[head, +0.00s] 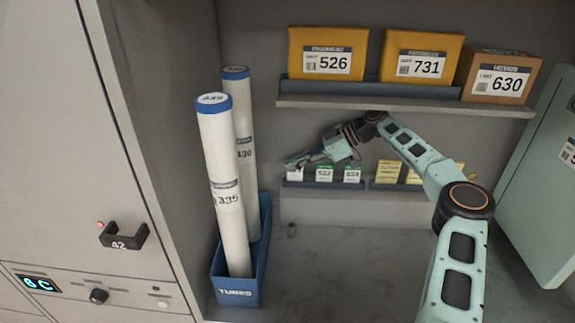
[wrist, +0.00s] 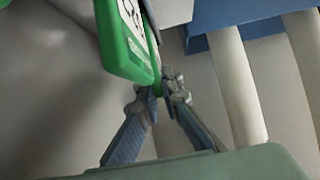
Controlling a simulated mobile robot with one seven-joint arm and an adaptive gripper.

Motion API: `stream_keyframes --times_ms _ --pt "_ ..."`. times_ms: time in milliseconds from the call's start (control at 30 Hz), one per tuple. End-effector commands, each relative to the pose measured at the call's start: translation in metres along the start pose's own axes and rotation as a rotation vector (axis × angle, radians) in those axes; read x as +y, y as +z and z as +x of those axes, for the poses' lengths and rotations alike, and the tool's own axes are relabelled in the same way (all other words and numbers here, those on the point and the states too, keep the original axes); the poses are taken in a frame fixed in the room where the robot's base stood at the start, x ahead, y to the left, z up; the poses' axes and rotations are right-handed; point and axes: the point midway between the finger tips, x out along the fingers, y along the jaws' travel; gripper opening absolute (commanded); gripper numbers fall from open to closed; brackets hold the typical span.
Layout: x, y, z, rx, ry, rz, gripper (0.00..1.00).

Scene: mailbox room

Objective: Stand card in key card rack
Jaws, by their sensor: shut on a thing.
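My gripper (head: 299,163) is at the left end of a low blue rack (head: 322,184) in the head view. The rack holds small white-and-green cards, among them 522 (head: 322,173) and one at its right (head: 353,173). In the wrist view, my gripper (wrist: 164,88) is shut on a green-edged card (wrist: 128,40), which leans slightly. The held card also shows in the head view (head: 294,173), over the rack's left end. I cannot tell whether its lower edge is in the rack.
A shelf (head: 420,105) with two yellow parcels (head: 328,52) and a brown box (head: 500,76) hangs above my wrist. A rack of yellow cards (head: 400,186) is at right. A blue crate (head: 236,291) with two white tubes stands at left. The counter in front is mostly clear.

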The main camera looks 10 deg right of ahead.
Motion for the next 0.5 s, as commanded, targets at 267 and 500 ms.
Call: stream_keyframes --times_ms 267,500 --pt "0.001 0.0081 -0.0034 0.001 0.002 -0.001 0.0" --pt "0.0009 0.0093 -0.0024 0.0 0.002 -0.001 0.0"
